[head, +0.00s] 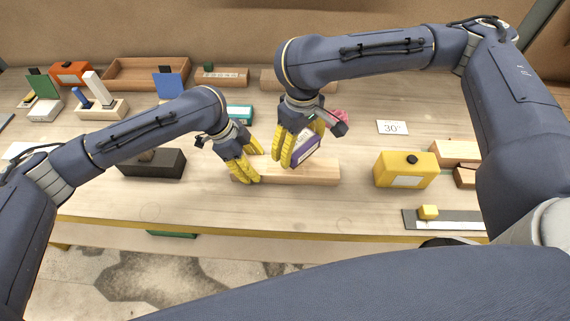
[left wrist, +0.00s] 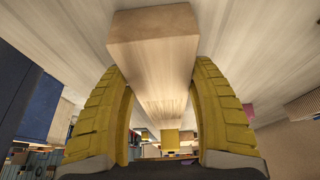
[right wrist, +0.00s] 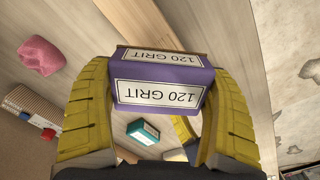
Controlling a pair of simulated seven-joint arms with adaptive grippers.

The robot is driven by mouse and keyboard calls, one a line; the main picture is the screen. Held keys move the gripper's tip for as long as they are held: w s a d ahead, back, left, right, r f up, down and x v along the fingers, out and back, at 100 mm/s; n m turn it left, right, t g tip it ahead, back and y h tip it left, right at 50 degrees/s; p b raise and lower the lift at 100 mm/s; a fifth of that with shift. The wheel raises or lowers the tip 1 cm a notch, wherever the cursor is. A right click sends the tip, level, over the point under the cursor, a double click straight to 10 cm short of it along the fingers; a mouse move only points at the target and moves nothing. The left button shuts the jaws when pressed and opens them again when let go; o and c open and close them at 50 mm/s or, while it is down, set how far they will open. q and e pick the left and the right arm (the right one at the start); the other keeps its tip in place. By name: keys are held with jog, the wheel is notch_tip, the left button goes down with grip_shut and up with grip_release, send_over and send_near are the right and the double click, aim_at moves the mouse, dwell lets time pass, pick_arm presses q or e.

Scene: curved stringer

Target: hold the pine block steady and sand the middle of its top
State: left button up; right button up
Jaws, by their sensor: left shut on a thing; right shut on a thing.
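The pine block (head: 310,174) lies lengthwise on the bench near the front edge. My left gripper (head: 247,168) is shut around the block's left end; the left wrist view shows the block (left wrist: 153,48) between its yellow fingers (left wrist: 160,110). My right gripper (head: 298,150) is shut on a purple sanding block (head: 308,147) over the middle of the pine block. In the right wrist view the sanding block (right wrist: 160,78) carries "120 GRIT" labels and sits between the fingers (right wrist: 158,110). Whether its underside touches the pine is hidden.
A yellow box (head: 405,170) stands to the right, with a grey strip (head: 450,224) bearing a small yellow piece in front. A dark block (head: 152,163) is left of my left gripper. A teal box (head: 240,112) and a pink lump (head: 340,115) lie behind. The bench front between is clear.

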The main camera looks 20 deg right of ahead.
jog(key=shift+f, duration=2.75)
jog(key=shift+f, duration=0.75)
jog(key=shift+a, duration=0.1)
jog(key=shift+w+a+r, duration=0.1)
jog(key=shift+w+a, duration=0.2)
jog(key=shift+a, duration=0.35)
jog(key=shift+w+a+r, duration=0.1)
jog(key=shift+w+a, duration=0.15)
jog(key=shift+a, duration=0.4)
jog(key=shift+s+d+f, duration=0.1)
jog(key=shift+d, duration=0.1)
jog(key=shift+s+d+f, duration=0.1)
jog(key=shift+s+d, duration=0.15)
jog(key=shift+d, duration=0.35)
jog(key=shift+s+d, duration=0.2)
jog(key=shift+d, duration=0.4)
jog(key=shift+a, duration=0.1)
jog(key=shift+w+a, duration=0.25)
jog(key=shift+a, duration=0.4)
jog(key=shift+w+a, duration=0.25)
jog(key=shift+a, duration=0.4)
jog(key=shift+d, duration=0.1)
